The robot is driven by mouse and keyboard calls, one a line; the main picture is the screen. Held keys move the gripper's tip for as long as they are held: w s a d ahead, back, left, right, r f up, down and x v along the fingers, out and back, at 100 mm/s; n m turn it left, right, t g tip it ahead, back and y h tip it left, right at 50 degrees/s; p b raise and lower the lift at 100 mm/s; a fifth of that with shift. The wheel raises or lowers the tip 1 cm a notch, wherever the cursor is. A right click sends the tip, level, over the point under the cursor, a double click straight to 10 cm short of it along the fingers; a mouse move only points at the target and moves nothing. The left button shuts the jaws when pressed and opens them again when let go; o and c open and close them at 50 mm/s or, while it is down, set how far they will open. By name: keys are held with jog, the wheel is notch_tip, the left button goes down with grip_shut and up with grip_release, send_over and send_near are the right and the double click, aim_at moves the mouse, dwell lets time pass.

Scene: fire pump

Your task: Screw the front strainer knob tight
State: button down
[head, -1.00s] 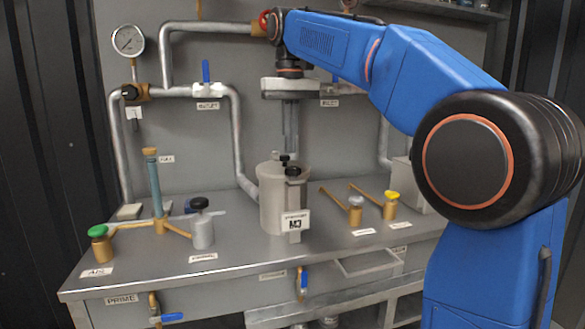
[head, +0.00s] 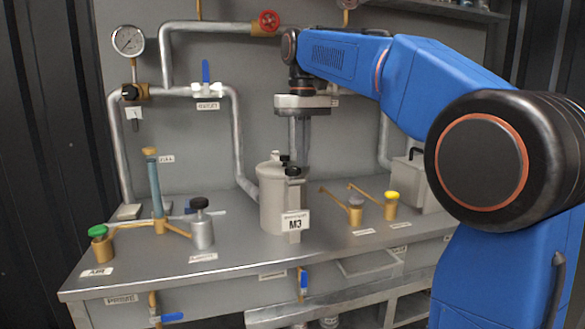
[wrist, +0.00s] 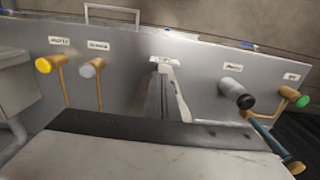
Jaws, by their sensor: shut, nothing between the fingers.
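The strainer is a pale grey pot (head: 270,205) in the middle of the bench, tagged M3 on its front post. The front strainer knob (head: 293,171) is black and sits on top of that post. Another black knob (head: 284,157) shows behind it on the lid. My gripper (head: 301,160) points down, shut and empty, just behind and right of the front knob in the head view; its tips look partly hidden and I cannot tell whether they touch anything. In the wrist view my gripper body fills the bottom, and I cannot make out the front knob.
Yellow (head: 391,196) and grey-topped (head: 355,201) valves stand to the right. Pipes run along the back wall.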

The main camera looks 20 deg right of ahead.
jog(key=shift+f, duration=1.05)
jog(key=shift+s+a, duration=0.1)
jog(key=shift+a, duration=0.7)
jog(key=shift+a, duration=0.65)
dwell(0.4)
notch_tip(320, 180, up, 6)
jog(key=shift+s+a, duration=0.2)
jog(key=shift+s, duration=0.05)
dwell(0.7)
